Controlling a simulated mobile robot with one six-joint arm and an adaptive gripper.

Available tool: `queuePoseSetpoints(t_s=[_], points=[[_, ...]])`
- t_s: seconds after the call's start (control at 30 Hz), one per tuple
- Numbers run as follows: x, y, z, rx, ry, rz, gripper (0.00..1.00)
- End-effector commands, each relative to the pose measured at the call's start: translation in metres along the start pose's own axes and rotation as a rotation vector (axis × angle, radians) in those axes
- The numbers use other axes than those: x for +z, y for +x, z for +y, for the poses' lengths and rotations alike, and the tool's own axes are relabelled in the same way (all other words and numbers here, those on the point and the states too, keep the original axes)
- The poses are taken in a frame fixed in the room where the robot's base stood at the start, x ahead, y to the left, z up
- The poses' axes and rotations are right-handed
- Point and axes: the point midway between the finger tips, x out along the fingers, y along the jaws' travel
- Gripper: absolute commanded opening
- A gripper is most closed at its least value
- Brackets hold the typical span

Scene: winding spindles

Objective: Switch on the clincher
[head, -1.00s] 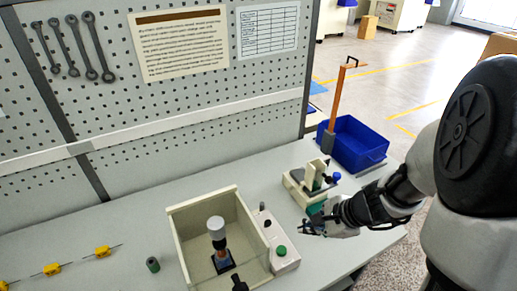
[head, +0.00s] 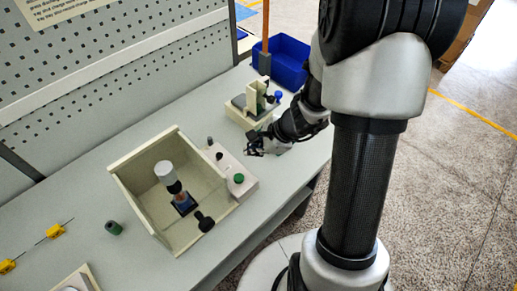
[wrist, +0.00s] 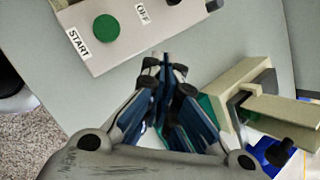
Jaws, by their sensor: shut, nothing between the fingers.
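A cream control box (head: 228,168) is fixed to the right side of an open-topped cream enclosure (head: 145,150). It carries a green button (head: 239,178) and small dark switches. In the wrist view the green button (wrist: 106,29) has a START label (wrist: 78,42), and an OFF label (wrist: 143,12) lies to its right. Which machine is the clincher is not marked in these frames. My gripper (head: 254,147) is shut and empty, beyond and to the right of the control box. Its fingertips (wrist: 164,60) are apart from the green button.
A small cream and green device (head: 255,105) with a blue knob stands close behind my gripper. A blue bin (head: 285,60) is at the table's far end. The enclosure holds a white-topped spindle (head: 163,172). A dark green cylinder (head: 114,228) stands left of it.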

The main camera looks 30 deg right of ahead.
Motion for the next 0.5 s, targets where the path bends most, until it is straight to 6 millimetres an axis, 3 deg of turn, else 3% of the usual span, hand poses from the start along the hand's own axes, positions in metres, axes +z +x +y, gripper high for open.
queuePoseSetpoints(t_s=[0.03, 0.2, 0.3, 0.5], points=[[-0.001, 0.017, 0.002, 0.004, -0.001, -0.002, 0.00], [-0.002, 0.050, 0.002, 0.003, -0.001, 0.000, 0.00], [0.020, 0.048, 0.000, 0.000, -0.006, -0.002, 0.00], [0.036, 0.051, 0.000, 0.000, -0.002, 0.000, 0.00]])
